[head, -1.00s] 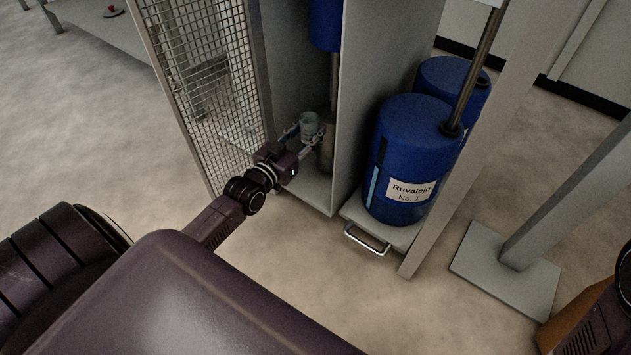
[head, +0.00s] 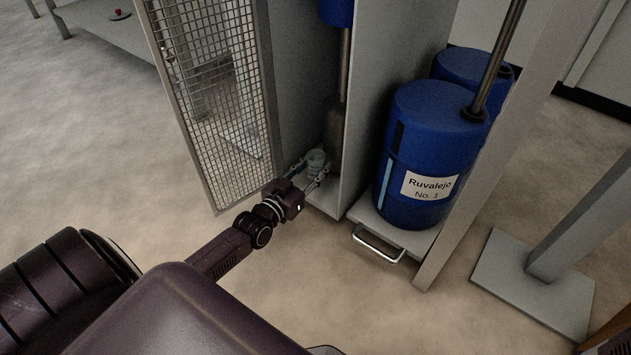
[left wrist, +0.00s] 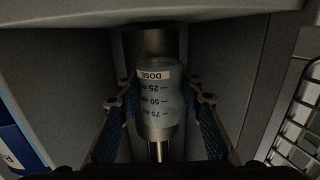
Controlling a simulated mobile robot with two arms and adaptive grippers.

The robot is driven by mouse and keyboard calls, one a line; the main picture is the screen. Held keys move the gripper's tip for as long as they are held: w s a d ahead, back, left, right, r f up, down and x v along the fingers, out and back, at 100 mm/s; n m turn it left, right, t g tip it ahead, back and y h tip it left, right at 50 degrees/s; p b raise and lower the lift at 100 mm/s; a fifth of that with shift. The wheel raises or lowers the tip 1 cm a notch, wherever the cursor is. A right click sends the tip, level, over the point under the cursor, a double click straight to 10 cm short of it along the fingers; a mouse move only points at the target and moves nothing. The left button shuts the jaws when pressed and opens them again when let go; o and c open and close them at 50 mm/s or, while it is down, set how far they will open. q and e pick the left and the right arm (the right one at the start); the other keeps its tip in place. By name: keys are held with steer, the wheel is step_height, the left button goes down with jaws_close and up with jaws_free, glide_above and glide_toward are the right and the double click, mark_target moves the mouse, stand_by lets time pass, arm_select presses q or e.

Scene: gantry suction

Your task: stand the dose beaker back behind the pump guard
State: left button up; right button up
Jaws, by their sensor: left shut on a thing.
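The dose beaker (head: 317,159) is a small clear cup. In the left wrist view the beaker (left wrist: 157,100) shows its DOSE label and ml marks, upside down in the picture. My left gripper (head: 316,170) is shut on it, one finger on each side, inside the narrow grey cabinet. The beaker is low, in front of the dark metal pump cylinder (head: 334,128); I cannot tell whether it touches the cabinet floor. The pump guard (head: 212,95), a wire mesh door, stands swung open to the left of the cabinet opening. My right gripper is not in view.
The grey cabinet wall (head: 372,95) stands close on the right of my gripper. Beyond it, a blue drum (head: 430,135) labelled Ruvalejo No. 1 stands on a low platform with a metal handle (head: 378,246). A grey post base (head: 530,283) is at the right. Floor in front is clear.

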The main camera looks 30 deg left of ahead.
arm_select(q)
step_height(320, 180, down, 4)
steer(key=b, duration=0.3)
steer(key=shift+f, duration=0.15)
steer(key=o, duration=0.8)
steer(key=shift+c, duration=0.2)
steer(key=o, duration=0.5)
